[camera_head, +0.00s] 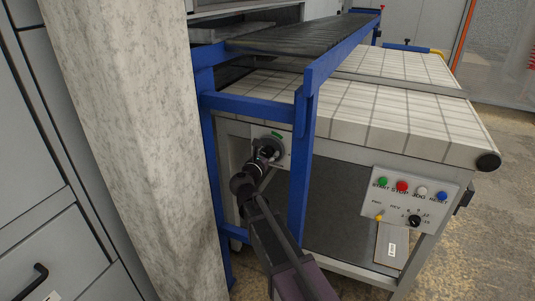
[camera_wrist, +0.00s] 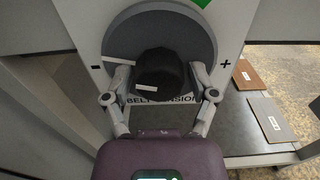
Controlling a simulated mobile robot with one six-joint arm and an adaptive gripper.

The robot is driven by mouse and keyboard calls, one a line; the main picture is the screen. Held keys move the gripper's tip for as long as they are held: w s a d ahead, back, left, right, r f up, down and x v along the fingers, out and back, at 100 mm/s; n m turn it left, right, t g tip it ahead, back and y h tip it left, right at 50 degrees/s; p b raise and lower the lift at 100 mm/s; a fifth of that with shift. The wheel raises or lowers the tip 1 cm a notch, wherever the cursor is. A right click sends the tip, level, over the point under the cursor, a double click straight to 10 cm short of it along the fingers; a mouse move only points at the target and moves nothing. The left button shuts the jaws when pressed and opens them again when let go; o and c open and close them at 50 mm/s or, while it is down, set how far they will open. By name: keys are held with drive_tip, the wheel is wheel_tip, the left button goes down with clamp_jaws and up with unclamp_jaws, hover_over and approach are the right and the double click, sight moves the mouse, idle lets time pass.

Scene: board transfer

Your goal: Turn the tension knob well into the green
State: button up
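The tension knob (camera_wrist: 160,72) is black and sits in a round grey recess on a light panel marked "BELT TENSION", with minus at left and plus at right. A white pointer-like strip (camera_wrist: 118,62) extends from the knob's left side, toward the minus. A green mark (camera_wrist: 190,3) is at the upper right, partly cut off; it shows small in the head view (camera_head: 277,135). My gripper (camera_wrist: 155,85) faces the knob, with one finger on each side. The fingers look apart from the knob, though contact is hard to judge. In the head view my gripper (camera_head: 262,161) largely hides the knob.
A blue frame post (camera_head: 302,165) stands close to the right of my arm, and a pale concrete pillar (camera_head: 140,120) to the left. A control panel (camera_head: 409,200) with several buttons is farther right. Brown (camera_wrist: 260,73) and grey (camera_wrist: 272,118) labelled boards lie beyond the panel.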

drive_tip(key=c, duration=0.6)
